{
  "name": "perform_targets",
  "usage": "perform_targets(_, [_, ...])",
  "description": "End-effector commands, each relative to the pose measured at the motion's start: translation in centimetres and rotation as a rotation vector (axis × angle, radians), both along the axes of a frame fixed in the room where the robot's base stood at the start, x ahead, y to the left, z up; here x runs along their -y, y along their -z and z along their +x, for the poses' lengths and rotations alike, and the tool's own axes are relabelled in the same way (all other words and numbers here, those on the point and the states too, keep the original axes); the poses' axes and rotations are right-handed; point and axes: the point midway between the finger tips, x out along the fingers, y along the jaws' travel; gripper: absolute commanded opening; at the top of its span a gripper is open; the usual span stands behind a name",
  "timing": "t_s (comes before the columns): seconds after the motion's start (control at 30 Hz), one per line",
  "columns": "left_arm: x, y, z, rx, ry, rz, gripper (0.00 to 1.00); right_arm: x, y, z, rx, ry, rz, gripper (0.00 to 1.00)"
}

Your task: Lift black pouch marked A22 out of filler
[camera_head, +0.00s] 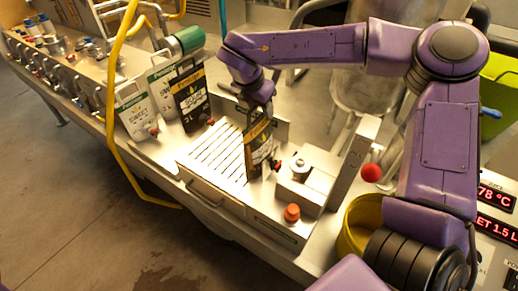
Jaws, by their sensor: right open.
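A black pouch (258,150) with a yellow-gold band near its top stands upright at the filler (313,187), beside the slatted metal grate. A small red cap or spout shows at its right side, next to the filler block. I cannot read an A22 mark on it. My right gripper (259,104) reaches down from above and is at the pouch's top edge. Its jaws are open, and its fingertips are too small to make out clearly. Whether they touch the pouch, I cannot tell. My left gripper is not in view.
Another black pouch (193,98) and white pouches (135,112) stand left of the grate (215,158). A lever with a red ball (370,173) rises right of the filler. An orange-red knob (292,212) is in front. A yellow bucket (350,240) stands at right; a yellow hose (112,100) hangs left.

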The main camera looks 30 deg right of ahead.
Motion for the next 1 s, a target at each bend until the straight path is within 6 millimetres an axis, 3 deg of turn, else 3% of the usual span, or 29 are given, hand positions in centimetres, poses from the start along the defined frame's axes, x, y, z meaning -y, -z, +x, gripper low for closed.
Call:
perform_targets(0.07, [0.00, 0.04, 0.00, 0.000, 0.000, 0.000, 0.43, -0.01, 0.00, 0.01, 0.000, 0.000, 0.000, 0.39])
perform_targets(0.17, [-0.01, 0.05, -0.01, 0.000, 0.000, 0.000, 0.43, -0.02, -0.01, 0.00, 0.000, 0.000, 0.000, 0.06])
perform_targets(0.2, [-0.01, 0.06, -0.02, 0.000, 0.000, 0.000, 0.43, -0.02, -0.03, 0.01, 0.000, 0.000, 0.000, 0.00])
perform_targets(1.0, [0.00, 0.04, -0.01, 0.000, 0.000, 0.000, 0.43, -0.01, -0.12, 0.04, 0.002, 0.001, 0.000, 0.00])
